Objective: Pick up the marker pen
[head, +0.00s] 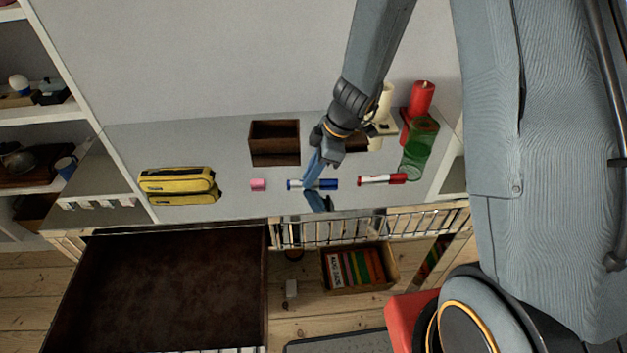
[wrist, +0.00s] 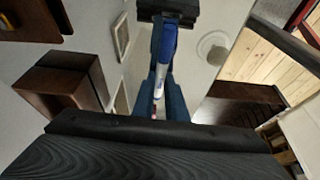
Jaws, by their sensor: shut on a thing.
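A blue-and-white marker pen (head: 328,184) lies crosswise between the fingers of my gripper (head: 316,183) in the head view, above or on the grey top. In the wrist view, the same marker pen (wrist: 166,48) runs lengthwise in the picture, between the two blue fingers of my gripper (wrist: 164,95), which are shut on it. I cannot tell whether it touches the surface. A second marker pen, red and white (head: 376,180), lies just to the right in the head view, apart from my gripper.
A pink block (head: 258,185) and a yellow pencil case (head: 178,186) lie to the left. A dark brown box (head: 274,138) stands behind. A wire rail (head: 345,229) borders the near edge.

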